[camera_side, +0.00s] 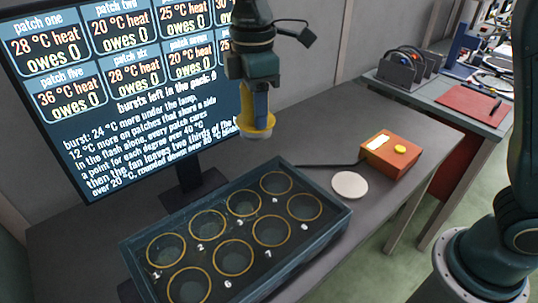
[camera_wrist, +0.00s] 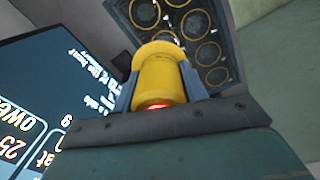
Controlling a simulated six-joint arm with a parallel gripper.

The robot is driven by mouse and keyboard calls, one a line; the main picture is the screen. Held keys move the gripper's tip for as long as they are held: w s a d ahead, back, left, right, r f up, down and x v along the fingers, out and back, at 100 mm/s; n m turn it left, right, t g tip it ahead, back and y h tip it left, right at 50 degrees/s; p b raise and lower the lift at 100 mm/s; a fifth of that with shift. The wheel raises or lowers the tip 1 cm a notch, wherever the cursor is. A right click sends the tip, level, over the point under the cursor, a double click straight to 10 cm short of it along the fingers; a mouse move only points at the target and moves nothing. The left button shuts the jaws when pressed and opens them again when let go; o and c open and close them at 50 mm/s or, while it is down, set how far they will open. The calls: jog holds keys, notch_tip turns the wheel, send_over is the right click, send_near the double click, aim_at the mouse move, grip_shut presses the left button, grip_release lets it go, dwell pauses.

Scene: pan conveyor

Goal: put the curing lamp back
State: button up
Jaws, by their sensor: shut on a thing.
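My gripper (camera_side: 256,112) is shut on the yellow curing lamp (camera_side: 257,129), which points downward. It holds the lamp in the air above the far end of the patch tray, clear of the table. In the wrist view the lamp (camera_wrist: 160,72) sits between the two fingers, with a red glow at its near end. A flat pale round disc (camera_side: 350,185) lies on the table to the right of the tray. Whether it is the lamp's rest cannot be told.
The dark tray (camera_side: 331,221) has several gold-ringed numbered patches. A monitor (camera_side: 110,90) with readings stands at left. A side table (camera_side: 425,92) holds a rack and a red mat.

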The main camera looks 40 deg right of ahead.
jog(key=s+d+f+m, duration=0.2)
jog(key=s+d, duration=0.2)
jog(key=d, duration=0.8)
jog(key=s+d+f+m, duration=0.2)
jog(key=s+d+m, duration=0.1)
jog(key=d, duration=1)
jog(key=shift+s+d+f, duration=0.15)
jog(key=shift+s, duration=0.4)
jog(key=shift+f, duration=0.1)
notch_tip(320, 180, down, 16)
jog(key=shift+f, duration=1.9)
jog(key=shift+f, duration=0.15)
